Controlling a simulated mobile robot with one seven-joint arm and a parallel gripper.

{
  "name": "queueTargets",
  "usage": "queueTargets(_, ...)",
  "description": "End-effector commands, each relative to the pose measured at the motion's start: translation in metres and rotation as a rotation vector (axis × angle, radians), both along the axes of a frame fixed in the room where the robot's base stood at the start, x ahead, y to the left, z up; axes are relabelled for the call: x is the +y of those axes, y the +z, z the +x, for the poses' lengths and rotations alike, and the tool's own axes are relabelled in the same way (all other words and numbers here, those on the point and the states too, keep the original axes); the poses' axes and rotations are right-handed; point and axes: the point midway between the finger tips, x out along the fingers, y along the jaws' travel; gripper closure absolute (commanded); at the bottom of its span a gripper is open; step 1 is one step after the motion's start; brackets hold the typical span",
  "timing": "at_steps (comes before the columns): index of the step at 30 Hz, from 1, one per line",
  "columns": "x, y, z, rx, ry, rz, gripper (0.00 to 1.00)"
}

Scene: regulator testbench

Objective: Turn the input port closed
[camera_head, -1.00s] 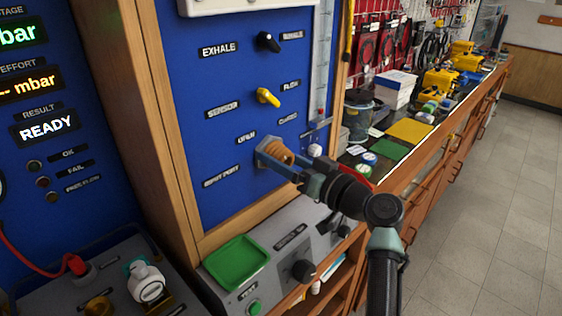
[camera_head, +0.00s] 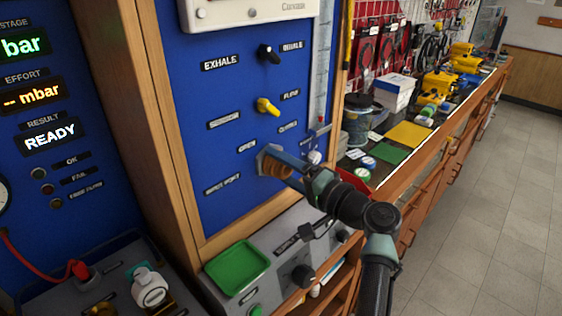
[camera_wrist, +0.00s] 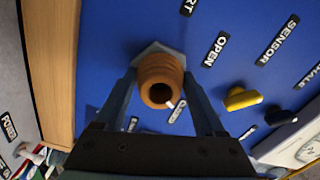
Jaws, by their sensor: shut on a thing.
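The input port (camera_head: 273,163) is a ribbed orange-brown fitting on a hexagonal base, on the blue panel between the OPEN label (camera_head: 247,147) and the INPUT PORT label (camera_head: 222,185). My gripper (camera_head: 279,165) reaches it from the lower right and is shut on it. In the wrist view the port (camera_wrist: 160,77) stands between the two fingers of my gripper (camera_wrist: 160,90), with its dark bore facing the camera. A small white mark shows by the bore's lower right. The CLOSED label (camera_head: 288,127) lies up and right of the port. The fingers partly hide the hexagonal base.
A yellow knob (camera_head: 267,106) and a black knob (camera_head: 268,53) sit above the port. A grey bench unit with a green tray (camera_head: 237,267) is below. A wooden frame (camera_head: 160,120) edges the panel at left. The counter at right holds many items.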

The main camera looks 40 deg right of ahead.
Motion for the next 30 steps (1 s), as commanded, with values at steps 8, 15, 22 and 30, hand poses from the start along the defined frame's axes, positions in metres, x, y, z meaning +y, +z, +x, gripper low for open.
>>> queueTargets(8, -0.0001, -0.0001, -0.0005, 0.018, -0.001, 0.189, 0.84)
queueTargets(15, 0.0, -0.0009, -0.0004, 0.025, -0.001, 0.279, 0.84)
queueTargets(22, -0.0001, -0.0016, -0.0005, 0.026, -0.001, 0.308, 0.84)
queueTargets(30, -0.0001, -0.0017, -0.0005, 0.026, -0.001, 0.312, 0.84)
